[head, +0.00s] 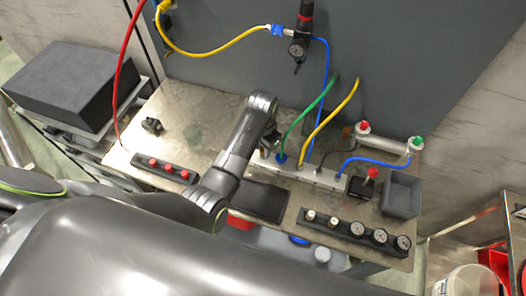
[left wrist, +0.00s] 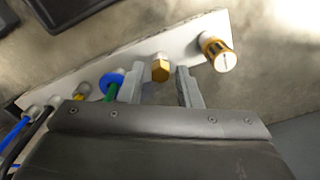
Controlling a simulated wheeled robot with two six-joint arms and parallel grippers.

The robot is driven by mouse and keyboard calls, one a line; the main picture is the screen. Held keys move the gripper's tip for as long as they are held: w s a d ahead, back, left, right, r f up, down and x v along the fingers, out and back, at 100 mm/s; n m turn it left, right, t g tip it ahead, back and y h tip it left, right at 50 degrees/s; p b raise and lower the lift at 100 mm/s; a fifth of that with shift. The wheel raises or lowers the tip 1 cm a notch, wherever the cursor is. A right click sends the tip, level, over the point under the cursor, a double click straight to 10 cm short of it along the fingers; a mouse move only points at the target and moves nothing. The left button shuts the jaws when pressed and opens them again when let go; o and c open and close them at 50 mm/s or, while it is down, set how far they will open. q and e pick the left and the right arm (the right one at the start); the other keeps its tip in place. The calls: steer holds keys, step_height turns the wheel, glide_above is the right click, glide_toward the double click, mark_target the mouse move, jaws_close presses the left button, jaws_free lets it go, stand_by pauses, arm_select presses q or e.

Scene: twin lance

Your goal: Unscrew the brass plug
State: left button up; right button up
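The brass plug (left wrist: 160,68) is a gold hexagonal head on a pale manifold bar (left wrist: 190,42) in the left wrist view. My left gripper (left wrist: 160,73) is open, with one finger on each side of the plug and a visible gap on both sides. In the head view my left gripper (head: 270,138) is over the left end of the manifold (head: 318,178), and my arm hides the plug there. My right gripper is in neither view.
A gold-and-white fitting (left wrist: 217,53) stands right of the plug; a blue collar with a green hose (left wrist: 112,84) stands left. Yellow (head: 345,100) and blue hoses rise behind the manifold. A gauge rack (head: 357,230), grey bin (head: 401,195) and red-knobbed strip (head: 166,172) share the bench.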

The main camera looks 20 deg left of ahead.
arm_select(q)
steer(key=m, duration=0.4)
steer(key=shift+m, duration=0.3)
steer(key=m, duration=0.3)
steer(key=shift+m, duration=0.4)
jaws_close()
steer(key=n, duration=1.2)
steer(key=shift+s+d+n, duration=0.1)
steer(key=shift+n, duration=0.2)
steer(key=n, duration=0.6)
steer(key=shift+n, duration=0.3)
steer(key=n, duration=0.6)
